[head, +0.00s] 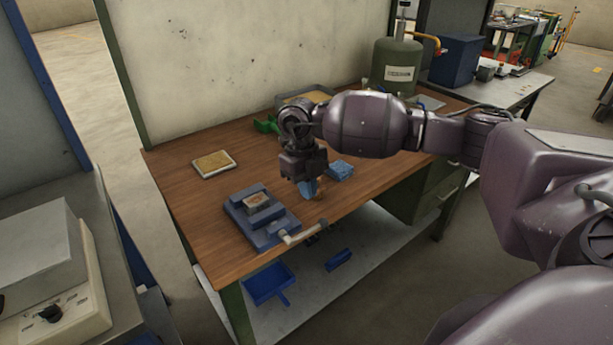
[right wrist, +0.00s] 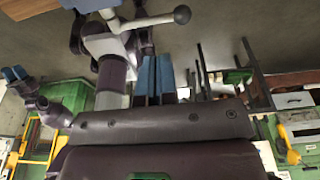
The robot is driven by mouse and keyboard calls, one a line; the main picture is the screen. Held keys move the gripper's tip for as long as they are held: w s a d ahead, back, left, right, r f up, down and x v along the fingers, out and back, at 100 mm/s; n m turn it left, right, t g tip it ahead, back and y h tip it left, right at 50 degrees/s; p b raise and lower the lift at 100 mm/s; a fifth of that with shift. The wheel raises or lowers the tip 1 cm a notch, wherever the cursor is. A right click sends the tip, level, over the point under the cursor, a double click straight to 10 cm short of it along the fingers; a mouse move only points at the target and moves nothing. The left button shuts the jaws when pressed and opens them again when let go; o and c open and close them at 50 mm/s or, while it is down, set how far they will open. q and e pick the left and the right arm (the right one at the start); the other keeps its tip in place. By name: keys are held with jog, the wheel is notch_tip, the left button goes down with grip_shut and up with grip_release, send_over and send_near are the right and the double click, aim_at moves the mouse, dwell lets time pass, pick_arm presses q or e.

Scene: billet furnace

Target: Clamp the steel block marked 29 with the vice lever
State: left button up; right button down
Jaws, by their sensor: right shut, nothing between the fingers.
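The blue vice (head: 262,222) sits near the front left corner of the wooden bench. A small steel block (head: 257,200) lies in it; its marking is too small to read. The vice lever (head: 302,236) sticks out at the bench's front edge. In the right wrist view a pale metal lever with a dark ball end (right wrist: 150,20) shows above my fingers. My right gripper (head: 308,190) is shut and empty, pointing down over the bench right of the vice, apart from the lever. My left gripper (right wrist: 14,74) seems to show small at the left of the wrist view; its opening is unclear.
A tan-topped tray (head: 213,164) lies behind the vice. A blue block-like item (head: 341,170) lies right of my gripper. A green cylinder (head: 397,66) stands at the back. A blue dustpan-like tray (head: 269,283) is on the lower shelf.

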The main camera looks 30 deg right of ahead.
aim_at(314, 227)
pick_arm(q)
jog(key=shift+r+p, duration=0.3)
jog(key=shift+r, duration=0.1)
pick_arm(e)
jog(key=f, duration=0.2)
jog(key=s+f, duration=0.1)
jog(key=f, duration=0.5)
jog(key=shift+s+f, duration=0.25)
jog(key=shift+s, duration=0.1)
pick_arm(q)
jog(key=shift+f, duration=0.1)
pick_arm(e)
jog(key=shift+d, duration=0.1)
